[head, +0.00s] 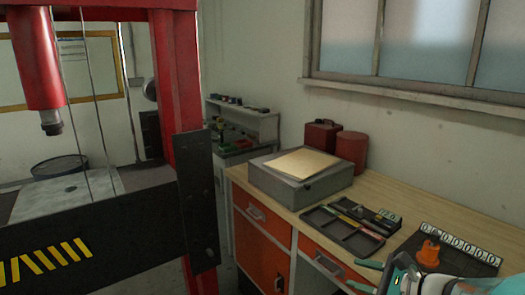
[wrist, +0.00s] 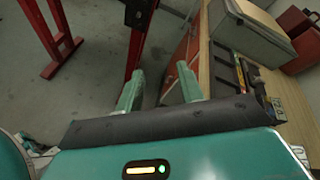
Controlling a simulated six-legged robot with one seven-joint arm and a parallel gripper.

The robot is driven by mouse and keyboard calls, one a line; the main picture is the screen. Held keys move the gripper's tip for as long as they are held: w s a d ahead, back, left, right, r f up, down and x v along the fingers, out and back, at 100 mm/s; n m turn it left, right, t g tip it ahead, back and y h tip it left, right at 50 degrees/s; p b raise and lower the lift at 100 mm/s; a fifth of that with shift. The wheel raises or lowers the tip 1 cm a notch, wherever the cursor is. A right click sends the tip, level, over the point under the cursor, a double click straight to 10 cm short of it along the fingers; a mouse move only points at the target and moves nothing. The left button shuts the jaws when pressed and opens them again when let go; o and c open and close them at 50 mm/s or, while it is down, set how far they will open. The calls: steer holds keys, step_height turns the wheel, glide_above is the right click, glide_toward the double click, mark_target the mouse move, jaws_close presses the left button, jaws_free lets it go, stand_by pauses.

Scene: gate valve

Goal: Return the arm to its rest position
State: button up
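My gripper (wrist: 158,88) shows in the wrist view with its two pale green fingers spread apart and nothing between them. Beyond the fingers are the grey floor and the side of the workbench. In the head view, part of my teal arm and a gripper finger (head: 369,265) show at the lower right corner, in front of the workbench (head: 395,203). An orange valve-like part (head: 429,252) sits on a dark board (head: 455,240) with a row of white number tags, just beyond my arm. The rest of my arm is out of view.
A red press frame (head: 180,100) stands at the left. On the bench are a grey box (head: 290,182) with a tan top, a dark tray (head: 343,230) and red canisters (head: 351,148). Orange drawers (head: 262,235) face the floor. Open floor (wrist: 85,90) shows in the wrist view.

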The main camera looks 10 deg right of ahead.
steer(key=s+a+n+g+h, duration=0.1)
steer(key=s+a+n+g, duration=0.55)
steer(key=a+n, duration=0.4)
steer(key=s+a+r+n+h, duration=0.1)
steer(key=s+r+n+h, duration=0.1)
steer(key=s+n+h, duration=0.5)
steer(key=shift+a+r+n+t, duration=0.25)
steer(key=shift+a+n+t, duration=0.1)
steer(key=shift+n, duration=2.1)
steer(key=shift+s, duration=0.1)
